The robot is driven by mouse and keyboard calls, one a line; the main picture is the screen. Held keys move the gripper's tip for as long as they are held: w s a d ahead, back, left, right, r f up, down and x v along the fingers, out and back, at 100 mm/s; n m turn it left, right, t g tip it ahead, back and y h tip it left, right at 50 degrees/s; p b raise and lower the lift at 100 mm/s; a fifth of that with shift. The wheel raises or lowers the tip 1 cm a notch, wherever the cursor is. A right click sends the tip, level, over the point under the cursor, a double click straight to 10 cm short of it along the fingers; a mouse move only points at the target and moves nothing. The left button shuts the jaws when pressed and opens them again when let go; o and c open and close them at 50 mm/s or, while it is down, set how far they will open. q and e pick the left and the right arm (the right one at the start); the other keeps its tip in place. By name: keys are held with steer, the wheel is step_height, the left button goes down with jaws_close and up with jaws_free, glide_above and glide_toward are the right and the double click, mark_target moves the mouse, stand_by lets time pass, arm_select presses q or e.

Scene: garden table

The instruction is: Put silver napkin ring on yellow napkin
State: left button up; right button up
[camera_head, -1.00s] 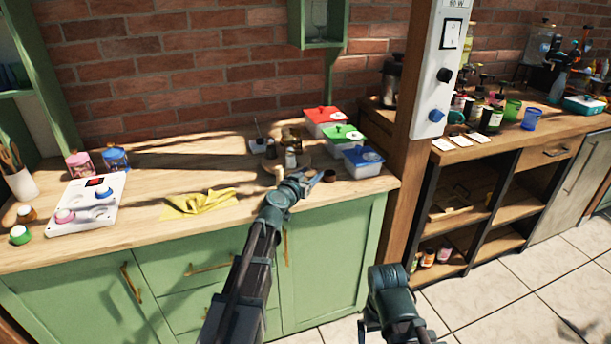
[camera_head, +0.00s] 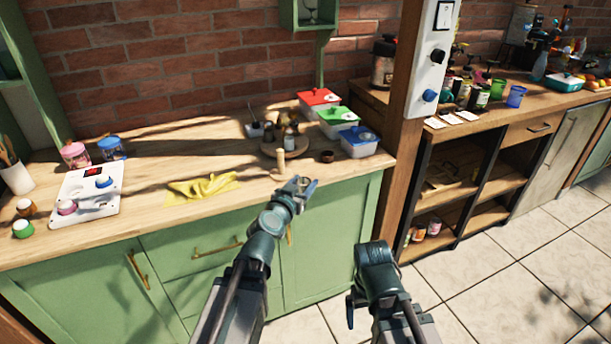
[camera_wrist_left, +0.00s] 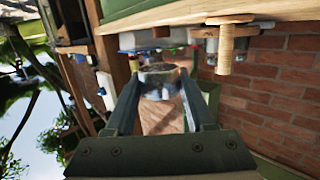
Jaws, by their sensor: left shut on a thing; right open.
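The silver napkin ring (camera_wrist_left: 160,76) is between the fingertips of my left gripper (camera_wrist_left: 160,82), which is shut on it. In the head view, my left gripper (camera_head: 303,184) holds it in the air by the counter's front edge, right of the wooden peg stand (camera_head: 280,167). The peg also shows in the left wrist view (camera_wrist_left: 226,48), apart from the ring. The yellow napkin (camera_head: 203,188) lies crumpled on the counter, well to the left of the gripper. My right gripper (camera_head: 352,307) is low at the bottom, mostly hidden by its own arm, open and away from the counter.
A round wooden board (camera_head: 271,149) with jars stands behind the peg. Red (camera_head: 319,100), green (camera_head: 338,121) and blue (camera_head: 360,142) lidded boxes stand to the right. A white panel (camera_head: 88,195) lies at the left. The counter between peg and napkin is clear.

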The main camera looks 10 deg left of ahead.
arm_select(q)
step_height(320, 180, up, 15)
steer(key=p, duration=1.5)
arm_select(e)
step_height(320, 180, up, 15)
arm_select(q)
step_height(320, 180, down, 15)
steer(key=b, duration=1.5)
steer(key=shift+f, duration=0.15)
arm_select(e)
step_height(320, 180, down, 15)
